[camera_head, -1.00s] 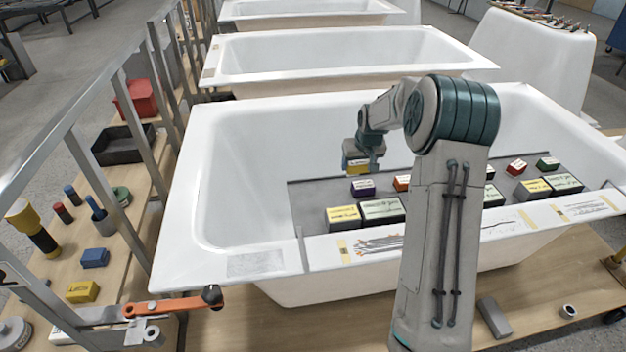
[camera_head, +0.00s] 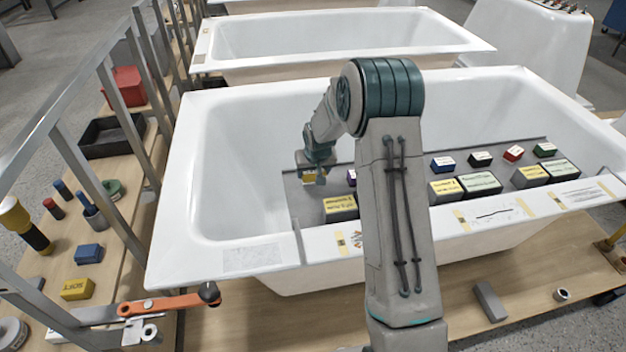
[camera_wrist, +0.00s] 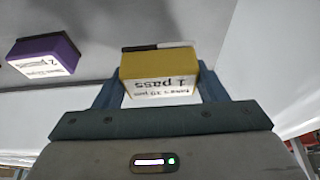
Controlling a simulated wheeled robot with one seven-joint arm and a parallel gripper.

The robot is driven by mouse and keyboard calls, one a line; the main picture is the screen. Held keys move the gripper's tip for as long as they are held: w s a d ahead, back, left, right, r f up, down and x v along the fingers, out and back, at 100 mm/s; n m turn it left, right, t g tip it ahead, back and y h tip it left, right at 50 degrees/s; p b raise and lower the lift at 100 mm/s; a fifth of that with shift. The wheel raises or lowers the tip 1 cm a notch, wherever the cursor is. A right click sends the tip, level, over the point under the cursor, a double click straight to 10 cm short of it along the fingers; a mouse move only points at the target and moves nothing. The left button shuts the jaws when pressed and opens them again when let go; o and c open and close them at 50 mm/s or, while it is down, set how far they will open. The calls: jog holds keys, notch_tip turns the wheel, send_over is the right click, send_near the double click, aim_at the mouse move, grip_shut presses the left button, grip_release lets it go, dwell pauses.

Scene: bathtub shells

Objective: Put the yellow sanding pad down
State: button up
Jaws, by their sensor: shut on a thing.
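The yellow sanding pad (camera_wrist: 158,64) is between the two fingers of my gripper (camera_wrist: 158,90) in the wrist view, its white face reading "1 pass". My gripper (camera_head: 314,177) is shut on it, inside the near bathtub, over the left end of the grey board (camera_head: 300,205). In the head view the pad (camera_head: 309,178) is partly hidden by the gripper. I cannot tell whether the pad touches the board. A purple pad (camera_wrist: 43,56) marked "2 pass" lies to its left in the wrist view.
Blue (camera_head: 443,164), black (camera_head: 480,159), red (camera_head: 513,153) and green (camera_head: 545,149) pads sit farther right. The tub's white wall (camera_head: 215,180) is left of the gripper, with bare tub floor between.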

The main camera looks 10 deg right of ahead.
aim_at(314, 180)
jog(key=shift+f, duration=1.95)
jog(key=shift+f, duration=0.1)
jog(key=shift+f, duration=0.15)
jog(key=o, duration=1)
jog(key=shift+c, duration=0.2)
jog(key=shift+r, duration=0.2)
